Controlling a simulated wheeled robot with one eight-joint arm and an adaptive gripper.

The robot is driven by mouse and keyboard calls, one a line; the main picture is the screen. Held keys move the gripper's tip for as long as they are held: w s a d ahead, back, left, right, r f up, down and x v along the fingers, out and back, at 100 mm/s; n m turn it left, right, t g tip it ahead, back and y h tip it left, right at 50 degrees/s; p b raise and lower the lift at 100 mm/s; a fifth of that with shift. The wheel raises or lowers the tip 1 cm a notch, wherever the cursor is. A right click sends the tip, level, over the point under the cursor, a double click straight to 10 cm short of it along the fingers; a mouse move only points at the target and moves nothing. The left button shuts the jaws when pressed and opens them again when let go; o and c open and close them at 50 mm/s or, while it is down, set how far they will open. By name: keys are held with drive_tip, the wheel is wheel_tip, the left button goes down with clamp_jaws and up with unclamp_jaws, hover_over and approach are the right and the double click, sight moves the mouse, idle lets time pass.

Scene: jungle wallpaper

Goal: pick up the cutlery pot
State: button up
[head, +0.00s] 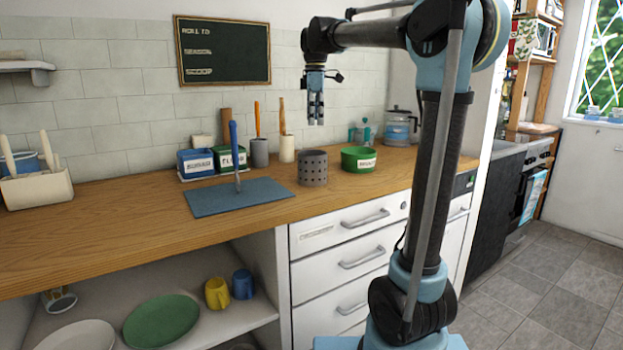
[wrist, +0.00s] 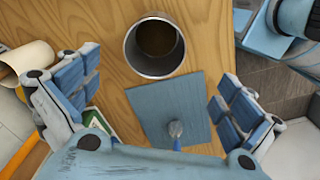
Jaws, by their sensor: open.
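The cutlery pot looks to be the grey perforated metal cylinder (head: 313,168) standing upright on the wooden counter. In the wrist view the pot (wrist: 134,54) is seen from above near the top middle, with its round mouth up and no cutlery visible inside. My gripper (head: 316,122) hangs pointing down, well above the counter and the pot in the head view. In the wrist view my gripper (wrist: 155,78) has its two fingers spread wide apart with nothing between them. The pot lies beyond the fingertips and is not touched.
A blue-grey mat (head: 262,193) lies left of the pot, with a blue-handled tool (head: 235,155) standing on it. A green bowl (head: 358,153) is to the right. Blue (head: 195,163) and green (head: 230,157) labelled boxes and utensil holders (head: 287,150) stand behind. The counter's front is clear.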

sight(312, 152)
drive_tip(key=shift+n, duration=0.3)
drive_tip(key=f, duration=0.7)
drive_tip(key=w+a+f, duration=0.1)
drive_tip(key=f, duration=0.3)
drive_tip(key=shift+s+d+f, duration=0.1)
drive_tip(key=shift+s+f, duration=0.05)
drive_tip(key=shift+f, duration=2.75)
drive_tip(key=shift+c, duration=0.2)
drive_tip(key=c, duration=1.3)
